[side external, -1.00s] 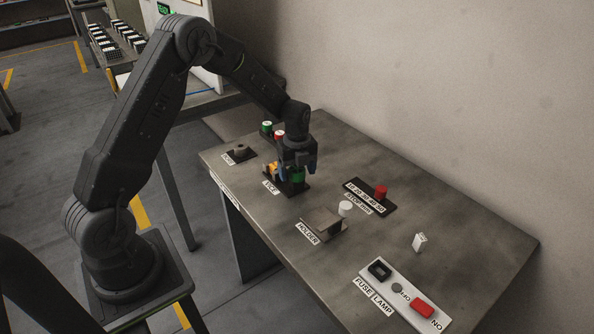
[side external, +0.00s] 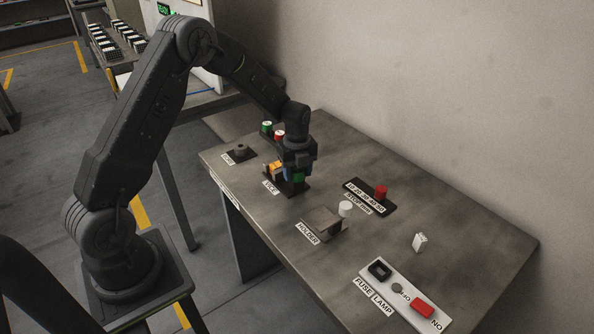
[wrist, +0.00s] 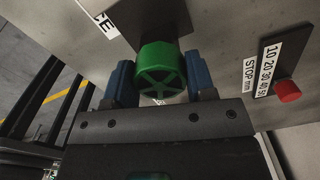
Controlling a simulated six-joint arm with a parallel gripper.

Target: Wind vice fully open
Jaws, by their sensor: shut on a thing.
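The vice sits on a dark base plate on the bench, with a yellow-orange part (side external: 275,168) showing at its left. Its green handwheel (wrist: 160,72) has spokes and faces the wrist camera. My gripper (wrist: 160,88) has its blue fingers on the left and right of the green wheel and is shut on it. In the side external view my gripper (side external: 297,178) points down at the right of the vice, and only a bit of green shows between the fingers. The vice jaws are mostly hidden behind my gripper.
A red knob (side external: 381,191) on a stop scale plate stands right of the vice. The holder (side external: 322,222) with a white cylinder (side external: 345,208) is in front. Green (side external: 267,126) and red (side external: 279,134) topped cylinders stand behind. A fuse-lamp panel (side external: 439,319) lies at the near right.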

